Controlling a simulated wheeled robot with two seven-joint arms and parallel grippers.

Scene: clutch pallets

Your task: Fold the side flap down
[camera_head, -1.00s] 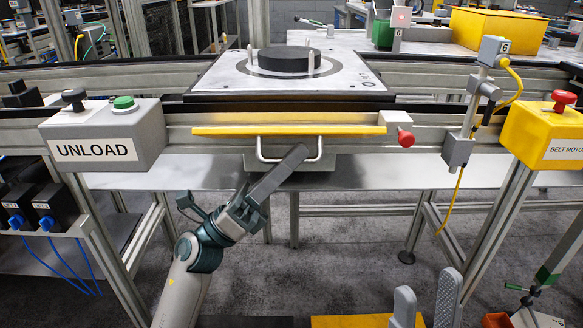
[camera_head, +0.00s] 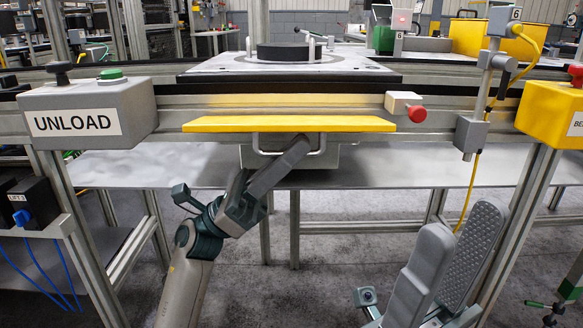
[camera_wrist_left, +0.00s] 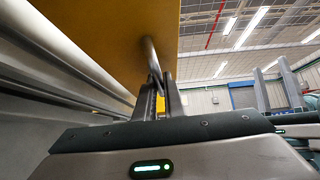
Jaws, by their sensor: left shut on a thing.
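The side flap is a yellow plate (camera_head: 290,124) along the front of the conveyor frame, standing out roughly level. Its underside also shows in the left wrist view (camera_wrist_left: 120,35). A metal bar handle (camera_head: 322,143) hangs below it, seen from the wrist as a curved rod (camera_wrist_left: 152,60). My left gripper (camera_head: 298,147) reaches up from below and is shut on this handle; the fingers hide part of the bar. My right gripper (camera_head: 461,222) is at the lower right, its two grey fingers apart and empty, well away from the flap.
A grey UNLOAD box (camera_head: 88,112) with a green button stands left of the flap. A red knob (camera_head: 417,113) sits close to its right end. A sensor post (camera_head: 483,95) with a yellow cable and a yellow box (camera_head: 560,115) stand further right. A grey shelf (camera_head: 400,165) lies below.

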